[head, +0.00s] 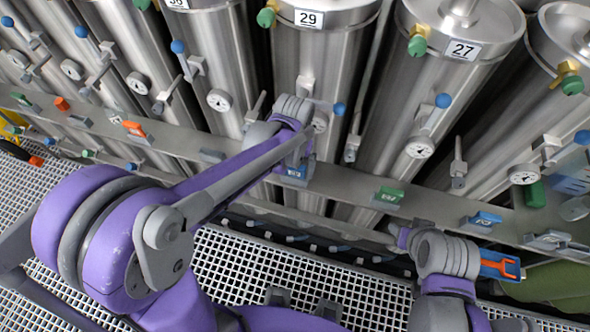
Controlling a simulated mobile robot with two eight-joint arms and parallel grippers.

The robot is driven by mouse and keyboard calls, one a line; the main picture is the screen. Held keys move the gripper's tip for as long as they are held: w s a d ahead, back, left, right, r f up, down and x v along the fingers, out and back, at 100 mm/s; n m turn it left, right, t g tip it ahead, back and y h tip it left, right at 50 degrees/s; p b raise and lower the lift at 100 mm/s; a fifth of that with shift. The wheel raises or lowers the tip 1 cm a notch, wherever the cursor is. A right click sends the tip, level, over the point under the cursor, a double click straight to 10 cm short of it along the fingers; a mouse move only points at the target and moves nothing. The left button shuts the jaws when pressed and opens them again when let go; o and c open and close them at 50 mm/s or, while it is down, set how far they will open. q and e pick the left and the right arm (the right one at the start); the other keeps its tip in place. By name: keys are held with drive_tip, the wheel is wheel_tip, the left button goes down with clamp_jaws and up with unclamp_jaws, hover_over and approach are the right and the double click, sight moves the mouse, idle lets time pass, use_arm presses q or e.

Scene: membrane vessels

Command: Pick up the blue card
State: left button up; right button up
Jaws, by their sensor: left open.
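Several small coloured cards sit in clips along the grey rail (345,182) in front of the steel vessels. One blue card (294,172) is on the rail directly below the end of my left arm. Another blue card (483,220) is on the rail farther right. My left gripper (299,160) is at that first blue card, open; its wrist and arm cover most of the jaws. Whether the fingers touch the card cannot be made out.
A green card (388,196) and an orange card (134,129) are also on the rail. Vessels with gauges and blue-knobbed valves stand close behind it. A blue and orange part (499,266) lies beside my right wrist. White grating (275,262) covers the floor.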

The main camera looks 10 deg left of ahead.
use_arm(q)
drive_tip(key=shift+f, duration=0.6)
drive_tip(key=c, duration=1.2)
drive_tip(key=shift+r, duration=0.15)
